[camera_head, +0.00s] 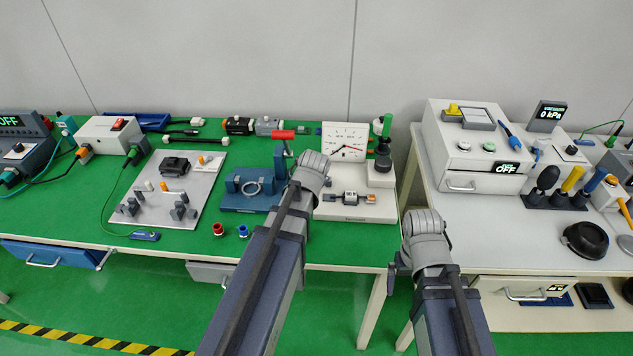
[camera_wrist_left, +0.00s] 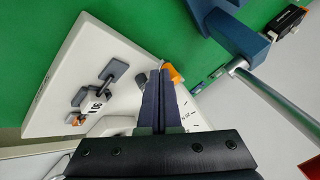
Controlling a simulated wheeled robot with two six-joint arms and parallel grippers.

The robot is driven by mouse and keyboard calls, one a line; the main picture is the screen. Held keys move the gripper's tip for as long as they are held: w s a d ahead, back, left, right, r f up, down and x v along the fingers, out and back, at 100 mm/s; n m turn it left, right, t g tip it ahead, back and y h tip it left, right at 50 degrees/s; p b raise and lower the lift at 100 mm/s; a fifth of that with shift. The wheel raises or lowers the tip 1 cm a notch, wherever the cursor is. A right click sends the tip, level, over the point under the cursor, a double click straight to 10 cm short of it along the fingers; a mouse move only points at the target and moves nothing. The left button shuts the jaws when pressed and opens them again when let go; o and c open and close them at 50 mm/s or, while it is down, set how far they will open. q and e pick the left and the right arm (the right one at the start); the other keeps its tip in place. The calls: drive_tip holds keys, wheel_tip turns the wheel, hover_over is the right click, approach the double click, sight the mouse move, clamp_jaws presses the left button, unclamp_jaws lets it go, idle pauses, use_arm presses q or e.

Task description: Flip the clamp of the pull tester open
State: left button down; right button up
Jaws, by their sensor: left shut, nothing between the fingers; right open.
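The pull tester (camera_head: 355,207) is a white base at the middle table's right end. It carries a dial gauge (camera_head: 345,140), a green-topped black lever (camera_head: 384,135) and small grey parts with an orange end (camera_head: 369,198). In the left wrist view, its white plate (camera_wrist_left: 75,60) shows tilted, with grey pieces (camera_wrist_left: 110,78) on it. My left gripper (camera_wrist_left: 158,72) is shut and empty over the plate, beside an orange piece (camera_wrist_left: 174,74); contact cannot be told. The head view hides its fingers behind my wrist. My right gripper (camera_head: 394,266) is open, in front of the gap between tables.
A blue press (camera_head: 245,200) with a red handle (camera_head: 283,134) stands left of the tester. A grey fixture board (camera_head: 205,190) lies farther left. Red and blue caps (camera_head: 218,229) sit near the front edge. A white box unit (camera_head: 475,150) stands on the right table.

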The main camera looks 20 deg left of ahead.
use_arm(q)
drive_tip(key=shift+w+d, duration=0.1)
drive_tip(key=shift+w+d, duration=0.45)
drive_tip(key=shift+w, duration=0.05)
drive_tip(key=shift+s, duration=0.1)
drive_tip(key=shift+s+d, duration=0.35)
drive_tip(key=s+d, duration=0.1)
drive_tip(key=s+d+r+p, duration=0.1)
drive_tip(key=shift+s+d, duration=0.15)
drive_tip(key=shift+s, duration=0.25)
drive_tip(key=a+p+v, duration=0.2)
drive_tip(key=p+v, duration=0.5)
drive_tip(key=v, duration=0.1)
drive_tip(key=shift+s+d+r, duration=0.2)
drive_tip(key=shift+s+r, duration=0.1)
drive_tip(key=shift+s, duration=0.15)
use_arm(e)
wheel_tip(320, 180, up, 8)
drive_tip(key=s+d, duration=0.1)
drive_tip(key=shift+s+d, duration=0.15)
drive_tip(key=shift+s, duration=0.15)
